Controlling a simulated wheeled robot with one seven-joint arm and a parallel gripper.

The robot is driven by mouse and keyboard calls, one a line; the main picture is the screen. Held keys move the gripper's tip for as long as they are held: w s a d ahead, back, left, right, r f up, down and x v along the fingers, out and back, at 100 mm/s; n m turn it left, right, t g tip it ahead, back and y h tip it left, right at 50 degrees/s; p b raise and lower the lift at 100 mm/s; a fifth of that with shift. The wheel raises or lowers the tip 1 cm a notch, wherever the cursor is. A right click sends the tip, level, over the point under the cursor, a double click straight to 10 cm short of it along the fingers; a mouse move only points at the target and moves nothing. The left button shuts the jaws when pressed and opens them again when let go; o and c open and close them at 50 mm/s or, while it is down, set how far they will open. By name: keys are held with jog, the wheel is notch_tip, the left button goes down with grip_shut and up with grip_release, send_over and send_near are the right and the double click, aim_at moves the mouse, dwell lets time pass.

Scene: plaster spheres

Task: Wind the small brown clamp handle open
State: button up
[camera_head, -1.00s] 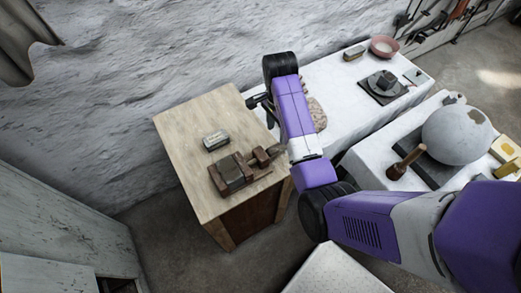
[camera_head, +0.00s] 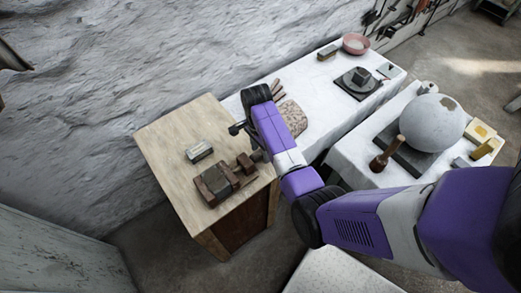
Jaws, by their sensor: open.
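The brown clamp (camera_head: 217,184) sits on the light wooden bench top near its right front edge. It has a dark block-like body. A smaller brown piece, which looks like the clamp handle (camera_head: 245,162), juts from its right side, close to my arm in the picture. My gripper (camera_head: 237,129) is small and dark at the far end of my purple arm. It is open, with nothing seen in it, and shows above and behind the clamp, apart from it. My forearm may hide the handle's right end.
A small grey block (camera_head: 199,151) lies on the wooden bench (camera_head: 165,150) behind the clamp. A white-covered table (camera_head: 310,85) adjoins the bench. A second white table holds a large plaster sphere (camera_head: 432,123) and a wooden mallet (camera_head: 389,154). The bench's left part is clear.

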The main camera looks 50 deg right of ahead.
grip_shut()
jog(key=shift+s+r, duration=0.1)
